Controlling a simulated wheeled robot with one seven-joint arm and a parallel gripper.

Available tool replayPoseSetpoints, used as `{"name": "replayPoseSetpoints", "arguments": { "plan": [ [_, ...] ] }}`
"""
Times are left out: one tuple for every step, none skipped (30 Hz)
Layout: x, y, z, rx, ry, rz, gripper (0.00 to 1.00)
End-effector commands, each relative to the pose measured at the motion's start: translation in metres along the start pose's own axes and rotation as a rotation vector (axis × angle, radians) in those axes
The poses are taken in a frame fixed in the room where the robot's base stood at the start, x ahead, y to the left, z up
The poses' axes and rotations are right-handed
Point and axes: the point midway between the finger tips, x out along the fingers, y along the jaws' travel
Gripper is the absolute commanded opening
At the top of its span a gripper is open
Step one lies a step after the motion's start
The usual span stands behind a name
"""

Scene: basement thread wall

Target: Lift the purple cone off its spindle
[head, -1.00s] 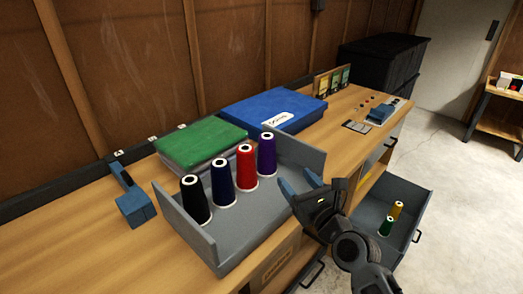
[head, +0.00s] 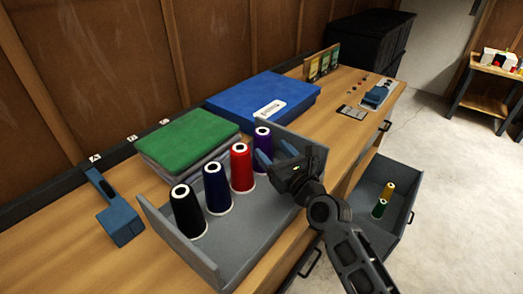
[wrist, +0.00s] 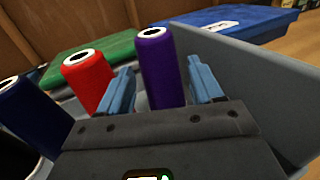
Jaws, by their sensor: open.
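The purple cone (head: 262,146) stands upright at the right end of a row of thread cones in a grey tray (head: 245,237). Its lower part is hidden behind my gripper in the head view. My gripper (head: 271,160) is open at the cone, its blue fingers pointing toward it. In the wrist view the purple cone (wrist: 160,68) rises between the two open fingers of my gripper (wrist: 160,88), with a gap on each side. The cone's base and its spindle are hidden.
A red cone (head: 242,168) stands just left of the purple one, then a navy cone (head: 217,189) and a black cone (head: 187,212). An open drawer (head: 400,212) holds yellow and green cones.

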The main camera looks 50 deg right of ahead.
Motion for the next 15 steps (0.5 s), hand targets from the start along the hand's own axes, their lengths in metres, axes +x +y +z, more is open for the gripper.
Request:
{"name": "replayPoseSetpoints", "arguments": {
  "plan": [
    [0.005, 0.0, 0.001, 0.0, 0.0, 0.0, 0.65],
    [0.008, 0.0, 0.002, -0.001, -0.001, 0.0, 0.65],
    [0.012, 0.001, 0.002, -0.002, -0.001, 0.0, 0.65],
    [0.015, 0.001, 0.002, -0.001, 0.0, 0.0, 0.65],
    [0.019, 0.001, 0.003, -0.001, 0.0, 0.0, 0.65],
    [0.025, 0.002, 0.004, -0.002, -0.002, 0.0, 0.65],
    [0.03, 0.002, 0.004, -0.001, -0.001, 0.0, 0.65],
    [0.035, 0.003, 0.005, -0.001, -0.001, 0.0, 0.65],
    [0.04, 0.003, 0.004, -0.002, -0.001, 0.0, 0.65],
    [0.044, 0.003, 0.003, -0.001, 0.0, 0.0, 0.65],
    [0.047, 0.003, 0.004, -0.001, -0.001, 0.0, 0.65],
    [0.051, 0.003, 0.004, -0.001, -0.001, 0.0, 0.65],
    [0.053, 0.003, 0.003, -0.001, 0.0, 0.0, 0.65],
    [0.054, 0.003, 0.003, -0.001, 0.001, 0.0, 0.65],
    [0.056, 0.003, 0.003, -0.001, 0.0, 0.0, 0.65]
  ]
}}
